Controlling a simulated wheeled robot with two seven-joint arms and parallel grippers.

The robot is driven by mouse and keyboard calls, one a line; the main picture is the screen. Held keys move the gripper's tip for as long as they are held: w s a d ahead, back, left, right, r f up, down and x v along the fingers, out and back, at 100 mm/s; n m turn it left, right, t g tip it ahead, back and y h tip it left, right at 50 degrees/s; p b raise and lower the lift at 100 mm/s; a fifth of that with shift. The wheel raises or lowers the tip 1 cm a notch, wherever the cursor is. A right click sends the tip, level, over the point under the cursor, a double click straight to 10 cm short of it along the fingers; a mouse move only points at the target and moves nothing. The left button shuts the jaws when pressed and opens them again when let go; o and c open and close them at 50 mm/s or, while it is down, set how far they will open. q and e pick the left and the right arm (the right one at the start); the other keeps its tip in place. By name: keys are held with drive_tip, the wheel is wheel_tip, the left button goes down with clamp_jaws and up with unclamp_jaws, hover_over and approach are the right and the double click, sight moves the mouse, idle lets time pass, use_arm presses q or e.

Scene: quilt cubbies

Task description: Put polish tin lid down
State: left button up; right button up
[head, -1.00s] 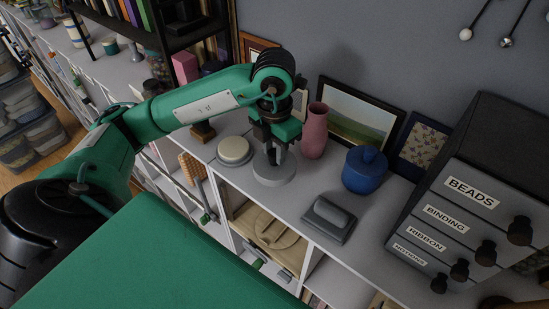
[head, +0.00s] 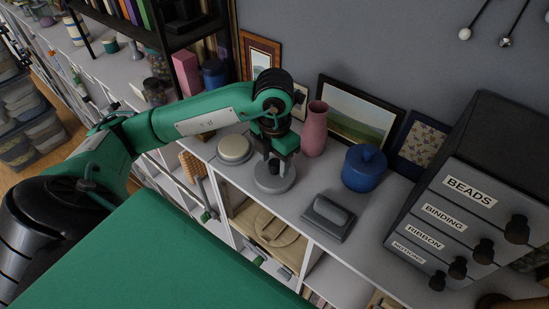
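The polish tin lid (head: 266,185), a flat grey disc with a small dark knob, lies level on the white shelf top and looks to be resting on it. My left gripper (head: 274,164) is directly above the lid, pointing down. Its fingers look spread, one on each side of the knob, and partly hide the lid's middle. A round, low cream-topped tin (head: 235,148) stands just left of the lid, apart from it. My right gripper is not in view.
A pink vase (head: 314,130) and a blue lidded pot (head: 364,168) stand behind and right of the lid. A grey block with a handle (head: 327,218) lies at the front right. Framed pictures (head: 357,112) lean on the wall. A labelled drawer box (head: 462,215) stands farther right.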

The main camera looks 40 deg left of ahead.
sight(274, 162)
use_arm(q)
drive_tip(key=shift+r, duration=0.4)
wheel_tip(274, 162, up, 12)
drive_tip(key=b, duration=0.1)
drive_tip(key=shift+f+b, duration=0.25)
drive_tip(key=shift+b, duration=0.05)
idle(0.3)
